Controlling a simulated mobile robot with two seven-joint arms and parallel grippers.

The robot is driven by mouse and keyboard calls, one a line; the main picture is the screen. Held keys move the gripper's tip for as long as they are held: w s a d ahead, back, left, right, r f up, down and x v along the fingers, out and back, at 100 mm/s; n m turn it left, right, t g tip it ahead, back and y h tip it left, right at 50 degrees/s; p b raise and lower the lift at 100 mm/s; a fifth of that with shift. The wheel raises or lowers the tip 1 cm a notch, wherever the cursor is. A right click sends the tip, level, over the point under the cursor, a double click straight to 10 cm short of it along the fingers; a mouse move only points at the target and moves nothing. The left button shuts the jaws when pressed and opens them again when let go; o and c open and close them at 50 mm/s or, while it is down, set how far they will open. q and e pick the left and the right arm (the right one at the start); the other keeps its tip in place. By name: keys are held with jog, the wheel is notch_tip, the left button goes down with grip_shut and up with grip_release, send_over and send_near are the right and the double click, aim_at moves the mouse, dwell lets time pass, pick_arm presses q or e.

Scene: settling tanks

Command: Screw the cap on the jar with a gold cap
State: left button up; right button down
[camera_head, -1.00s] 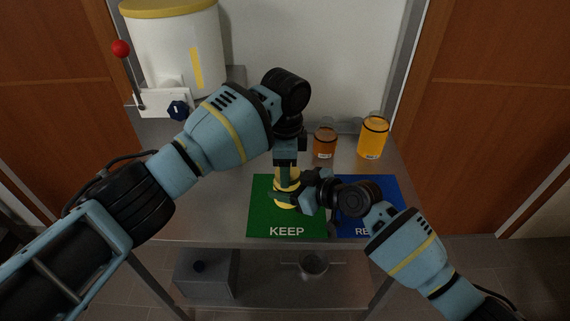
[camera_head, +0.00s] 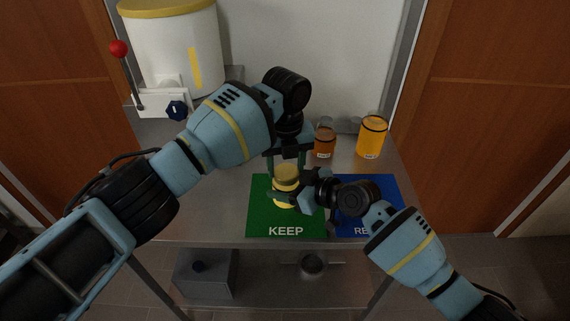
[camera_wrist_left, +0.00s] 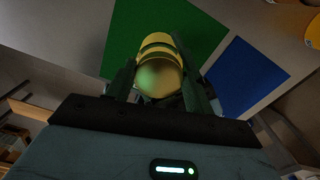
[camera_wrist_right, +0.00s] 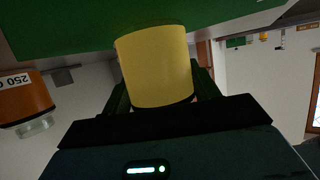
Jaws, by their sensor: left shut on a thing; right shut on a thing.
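The yellow jar (camera_head: 285,199) stands upright on the green KEEP mat (camera_head: 261,212). Its gold cap (camera_head: 286,172) is at the jar's top; the left wrist view shows the cap (camera_wrist_left: 158,77) close up. I cannot tell how tightly it sits. My left gripper (camera_head: 287,168) points down from above, shut on the cap with a finger on each side. My right gripper (camera_head: 288,200) comes in from the right, low down, and is shut on the jar's body. The right wrist view shows the jar's side (camera_wrist_right: 156,65) between its fingers.
Two amber jars, a smaller brown one (camera_head: 325,146) and a larger orange one (camera_head: 371,138), stand behind the mats. A blue mat (camera_head: 386,190) lies right of the green one, partly under my right arm. A white tank (camera_head: 176,48) with a red-knobbed lever (camera_head: 119,48) stands back left.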

pick_arm(q)
jog(key=shift+m, duration=0.8)
jog(key=o, duration=0.9)
jog(key=shift+o, duration=0.2)
jog(key=shift+r, duration=2.3)
jog(key=shift+c, duration=0.3)
